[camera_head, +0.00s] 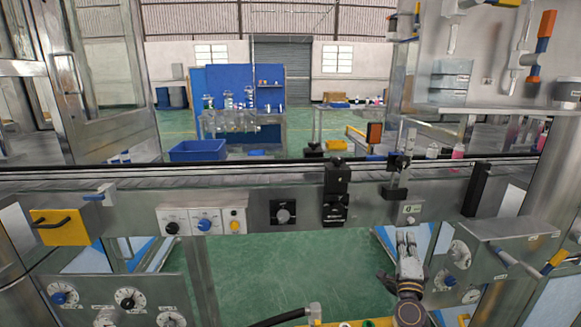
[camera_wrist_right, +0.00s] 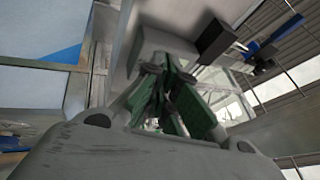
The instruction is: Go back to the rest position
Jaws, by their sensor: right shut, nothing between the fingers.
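My right gripper (camera_head: 406,243) is in the lower right of the head view, in front of the machine's front panel (camera_head: 365,212). Its fingers point up toward the panel, just below a small grey box with a green mark (camera_head: 411,214). In the right wrist view, the gripper (camera_wrist_right: 158,70) shows its dark green-padded fingers drawn together at the tips, with nothing held. I cannot tell from the head view whether it touches the panel. My left gripper is not in view.
A conveyor rail (camera_head: 260,172) runs across the machine. A dial box (camera_head: 205,221) and a black knob (camera_head: 283,212) are on the panel. A yellow block with a black handle (camera_head: 62,226) is at left. A grey control box (camera_head: 508,229) sits right of my gripper. Green floor (camera_head: 270,275) lies below.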

